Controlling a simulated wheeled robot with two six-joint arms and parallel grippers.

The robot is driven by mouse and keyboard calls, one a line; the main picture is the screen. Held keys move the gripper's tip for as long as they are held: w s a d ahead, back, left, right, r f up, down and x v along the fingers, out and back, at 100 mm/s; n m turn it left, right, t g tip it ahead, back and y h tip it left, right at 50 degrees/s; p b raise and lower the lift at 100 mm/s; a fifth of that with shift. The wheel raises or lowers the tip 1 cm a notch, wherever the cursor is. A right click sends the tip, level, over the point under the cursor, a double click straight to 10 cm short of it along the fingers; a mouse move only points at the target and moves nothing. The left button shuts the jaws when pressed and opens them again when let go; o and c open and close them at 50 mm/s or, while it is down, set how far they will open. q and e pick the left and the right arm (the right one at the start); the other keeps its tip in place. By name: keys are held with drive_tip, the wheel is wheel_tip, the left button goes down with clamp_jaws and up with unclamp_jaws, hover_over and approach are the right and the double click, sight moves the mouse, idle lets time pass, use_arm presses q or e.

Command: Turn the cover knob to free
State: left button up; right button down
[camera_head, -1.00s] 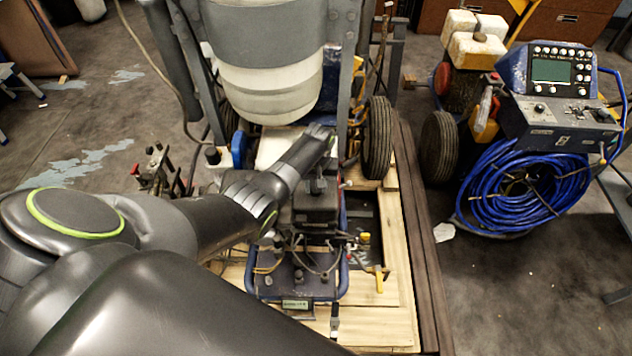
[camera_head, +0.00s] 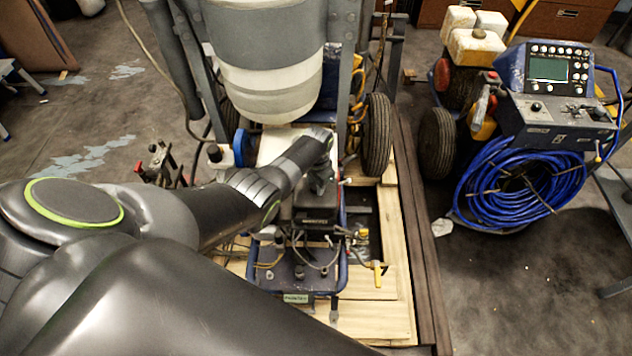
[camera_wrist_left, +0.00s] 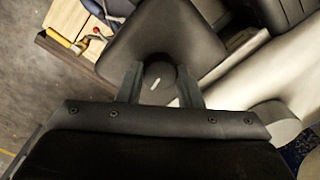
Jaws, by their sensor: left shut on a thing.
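The cover knob (camera_wrist_left: 158,82) is a dark round knob with a short white mark, seen in the left wrist view. The mark leans a little to the right of upright in that picture. The knob sits on a dark grey cover (camera_wrist_left: 170,38), which shows in the head view as a dark box (camera_head: 312,216) on the blue-framed machine. My left gripper (camera_wrist_left: 159,84) is shut on the knob, one finger on each side. In the head view the left gripper (camera_head: 321,180) points down onto the box, and the knob is hidden there. My right gripper is not in view.
A large white tank (camera_head: 265,85) stands just behind the box. A black tyre (camera_head: 376,136) is to its right. A wooden pallet (camera_head: 398,290) lies below the machine. A blue console (camera_head: 555,95) and coiled blue hose (camera_head: 515,190) are at the right, with open floor before them.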

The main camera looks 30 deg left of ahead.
use_arm(q)
drive_tip(key=shift+m, duration=1.2)
drive_tip(key=o, duration=1)
drive_tip(key=shift+r+p, duration=0.35)
drive_tip(key=shift+r, duration=0.15)
wheel_tip(320, 180, up, 8)
drive_tip(key=shift+d+f+p, duration=0.1)
drive_tip(key=shift+f+p, duration=0.05)
drive_tip(key=shift+p, duration=0.9)
wheel_tip(320, 180, up, 9)
drive_tip(key=shift+s+d+f, duration=0.1)
drive_tip(key=shift+s+d, duration=0.05)
